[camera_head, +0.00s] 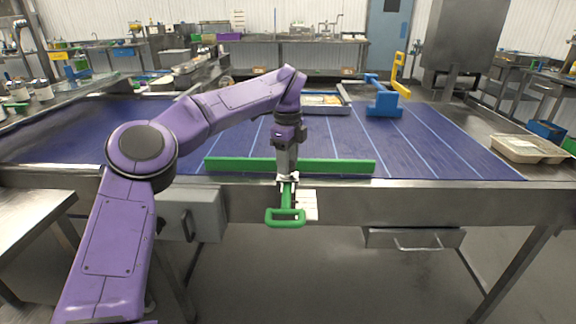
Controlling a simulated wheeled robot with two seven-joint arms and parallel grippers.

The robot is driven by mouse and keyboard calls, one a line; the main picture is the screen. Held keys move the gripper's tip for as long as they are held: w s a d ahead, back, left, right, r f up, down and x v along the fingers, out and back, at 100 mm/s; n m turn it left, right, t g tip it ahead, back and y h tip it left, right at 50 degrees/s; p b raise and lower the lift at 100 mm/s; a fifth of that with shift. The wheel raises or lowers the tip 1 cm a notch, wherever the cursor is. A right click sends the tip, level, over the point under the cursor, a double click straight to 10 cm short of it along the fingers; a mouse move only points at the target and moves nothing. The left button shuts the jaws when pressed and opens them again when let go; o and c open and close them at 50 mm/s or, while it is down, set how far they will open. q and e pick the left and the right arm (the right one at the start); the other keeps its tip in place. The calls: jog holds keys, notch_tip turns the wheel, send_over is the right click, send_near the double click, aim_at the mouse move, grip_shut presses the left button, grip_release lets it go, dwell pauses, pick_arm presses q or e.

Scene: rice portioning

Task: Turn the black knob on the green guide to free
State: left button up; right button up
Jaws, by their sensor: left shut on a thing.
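The green guide (335,166) is a long bar lying across the near edge of the blue belt. A green handle (286,221) hangs from its middle in front of the table edge. My left gripper (288,179) points down at the guide's middle, over the top of the handle stem. It is shut at the black knob's place. The knob is hidden by the fingers or too small to make out, so I cannot tell its setting. My right gripper is not in view.
The blue belt (440,150) with pale lines spreads behind the guide. A beige tray (528,148) stands at right. A grey box (192,215) hangs below the edge.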

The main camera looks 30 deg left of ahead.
pick_arm(q)
jog(key=shift+n, duration=0.3)
jog(key=o, duration=1.1)
jog(key=shift+a, duration=0.1)
jog(key=shift+c, duration=0.2)
notch_tip(320, 180, up, 10)
jog(key=p, duration=0.2)
jog(key=shift+r+p, duration=0.2)
jog(key=shift+p, duration=0.2)
